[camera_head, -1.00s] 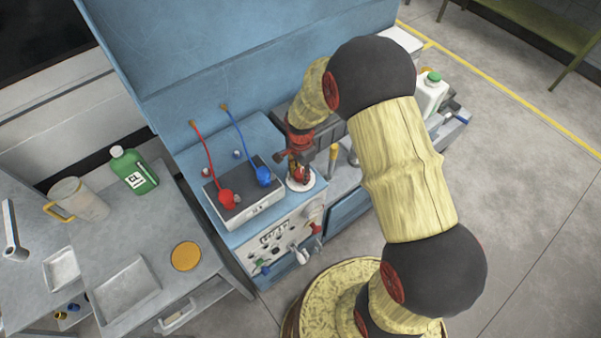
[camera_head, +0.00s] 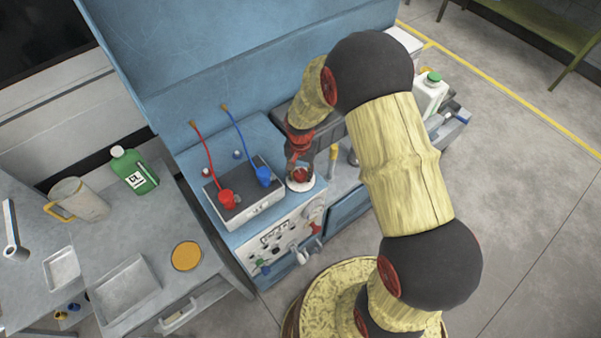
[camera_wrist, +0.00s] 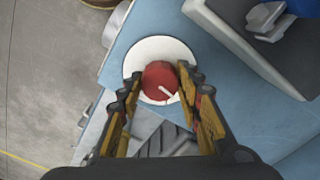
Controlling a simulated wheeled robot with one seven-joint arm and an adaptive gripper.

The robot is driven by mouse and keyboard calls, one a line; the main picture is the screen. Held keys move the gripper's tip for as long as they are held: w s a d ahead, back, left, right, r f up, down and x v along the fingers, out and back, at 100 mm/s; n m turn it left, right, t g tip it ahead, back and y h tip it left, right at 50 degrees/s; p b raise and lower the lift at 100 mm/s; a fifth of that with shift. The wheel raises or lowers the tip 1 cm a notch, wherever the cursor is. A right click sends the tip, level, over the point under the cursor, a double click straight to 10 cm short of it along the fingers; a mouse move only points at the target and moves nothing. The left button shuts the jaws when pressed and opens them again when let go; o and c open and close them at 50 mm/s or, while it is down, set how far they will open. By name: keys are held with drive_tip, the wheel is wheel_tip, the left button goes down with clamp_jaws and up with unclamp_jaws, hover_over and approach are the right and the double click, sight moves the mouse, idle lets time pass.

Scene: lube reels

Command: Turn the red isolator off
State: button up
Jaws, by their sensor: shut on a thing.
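The red isolator is a round red knob (camera_wrist: 160,82) with a white pointer mark, set on a white round plate (camera_wrist: 150,48) on the blue bench top. In the wrist view the pointer mark points toward the lower right. My gripper (camera_wrist: 158,88) has its two fingers around the knob, one on each side, shut on it. In the head view my gripper (camera_head: 298,162) comes down over the knob, and the white plate (camera_head: 300,184) shows beneath it. The fingers partly hide the knob there.
A grey-topped box with a red fitting (camera_head: 227,198) and a blue fitting (camera_head: 264,176) on hoses stands just left of the knob. A front panel (camera_head: 275,245) with several valves is below. A green bottle (camera_head: 134,171) and a jug (camera_head: 78,200) stand on the left bench.

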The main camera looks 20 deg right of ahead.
sight(301, 173)
drive_tip(key=n, duration=0.5)
drive_tip(key=shift+n, duration=0.3)
drive_tip(key=n, duration=0.5)
drive_tip(key=shift+n, duration=0.3)
drive_tip(key=o, duration=1.2)
drive_tip(key=shift+c, duration=0.2)
wheel_tip(301, 173, up, 12)
idle(0.4)
